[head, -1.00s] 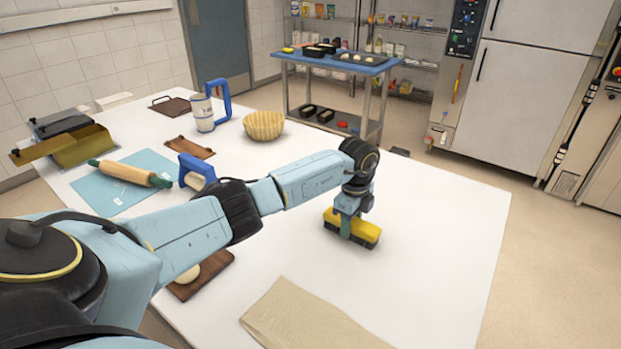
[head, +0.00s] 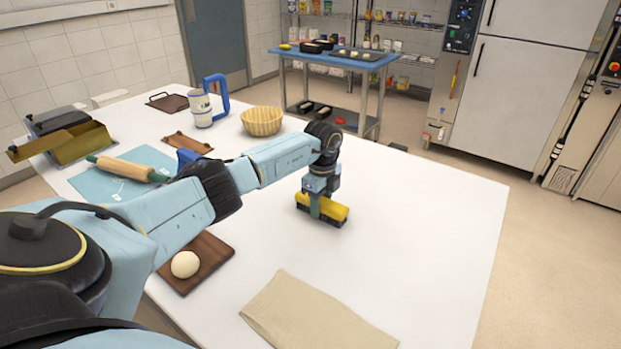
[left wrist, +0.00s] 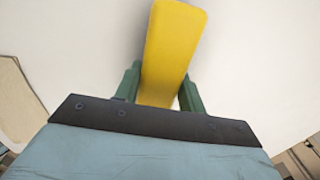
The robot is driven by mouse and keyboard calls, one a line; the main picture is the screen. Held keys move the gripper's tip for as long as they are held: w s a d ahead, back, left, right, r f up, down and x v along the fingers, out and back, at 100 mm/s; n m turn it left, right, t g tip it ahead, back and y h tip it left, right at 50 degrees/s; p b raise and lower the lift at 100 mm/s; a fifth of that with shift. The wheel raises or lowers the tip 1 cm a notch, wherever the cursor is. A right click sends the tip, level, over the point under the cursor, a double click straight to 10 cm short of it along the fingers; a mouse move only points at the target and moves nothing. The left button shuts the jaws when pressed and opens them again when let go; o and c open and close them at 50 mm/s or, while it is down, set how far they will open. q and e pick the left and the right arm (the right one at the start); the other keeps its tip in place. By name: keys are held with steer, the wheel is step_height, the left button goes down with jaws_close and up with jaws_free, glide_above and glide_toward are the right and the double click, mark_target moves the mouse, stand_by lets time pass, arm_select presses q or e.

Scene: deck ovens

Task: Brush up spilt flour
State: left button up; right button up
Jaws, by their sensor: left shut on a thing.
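A yellow brush (head: 334,210) with dark bristles is on or just above the white table (head: 420,215), right of its middle. My left gripper (head: 317,208) points down and is shut on the brush. In the left wrist view the yellow brush (left wrist: 172,50) sits between the two green fingers of the left gripper (left wrist: 160,92). I cannot make out any flour on the white table top. My right gripper is not in view.
A folded beige cloth (head: 310,315) lies at the near edge. A dough ball (head: 185,264) on a brown board (head: 212,256), a rolling pin (head: 125,168), a wicker basket (head: 262,121) and a jug (head: 202,110) stand to the left. The table's right side is clear.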

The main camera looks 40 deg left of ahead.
arm_select(q)
steer(key=a, duration=0.2)
steer(key=shift+s+a, duration=0.2)
steer(key=shift+a, duration=0.15)
steer(key=shift+a+r, duration=0.1)
steer(key=shift+r, duration=0.1)
step_height(320, 180, up, 3)
steer(key=shift+f+p, duration=0.1)
steer(key=shift+p, duration=0.85)
step_height(320, 180, up, 5)
steer(key=p, duration=0.5)
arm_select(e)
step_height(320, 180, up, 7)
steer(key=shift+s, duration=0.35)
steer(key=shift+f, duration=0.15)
